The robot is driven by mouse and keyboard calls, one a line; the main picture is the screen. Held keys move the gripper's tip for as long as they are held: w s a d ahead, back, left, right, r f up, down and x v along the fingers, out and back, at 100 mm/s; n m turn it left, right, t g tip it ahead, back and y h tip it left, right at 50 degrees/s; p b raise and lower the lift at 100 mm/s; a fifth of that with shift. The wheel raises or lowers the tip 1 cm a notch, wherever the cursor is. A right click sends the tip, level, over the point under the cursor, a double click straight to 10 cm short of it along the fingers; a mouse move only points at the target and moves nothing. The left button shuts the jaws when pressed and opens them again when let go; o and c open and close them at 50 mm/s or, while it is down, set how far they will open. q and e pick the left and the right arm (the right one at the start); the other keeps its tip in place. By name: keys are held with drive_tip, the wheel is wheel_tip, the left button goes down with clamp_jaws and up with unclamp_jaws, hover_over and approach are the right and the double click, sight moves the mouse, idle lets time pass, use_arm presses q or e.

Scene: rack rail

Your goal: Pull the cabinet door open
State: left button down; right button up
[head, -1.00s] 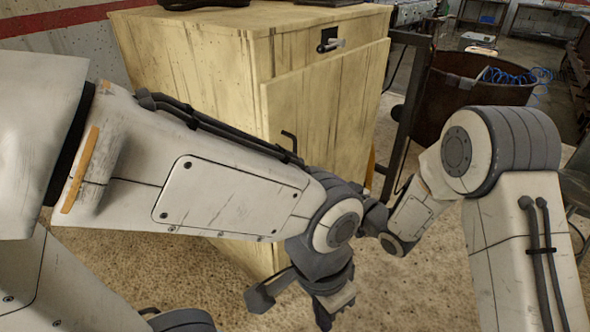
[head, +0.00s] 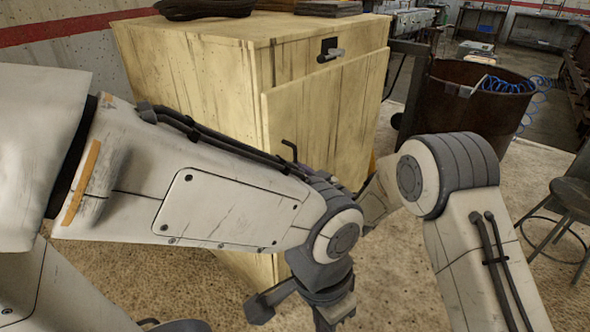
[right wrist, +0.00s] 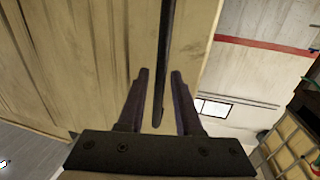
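The pale wooden cabinet (head: 190,90) stands ahead in the head view. Its door (head: 335,115) is on the front face, below a black latch-like fitting (head: 330,50). I cannot tell whether the door is fully closed. The dark handle's bent top end (head: 290,148) shows above my left forearm, which hides the rest. In the right wrist view, the handle (right wrist: 166,60) is a dark bar between the fingers of my right gripper (right wrist: 160,98), which is open with gaps on both sides. In the head view my left arm hides the right gripper. My left gripper (head: 335,312) hangs low, its fingers unclear.
A rusty drum (head: 470,105) with a blue hose stands right of the cabinet, and a dark stool (head: 570,200) is at the far right. Dark items (head: 205,8) lie on the cabinet top. Bare floor (head: 390,295) shows in front.

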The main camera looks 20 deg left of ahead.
clamp_jaws()
idle(1.2)
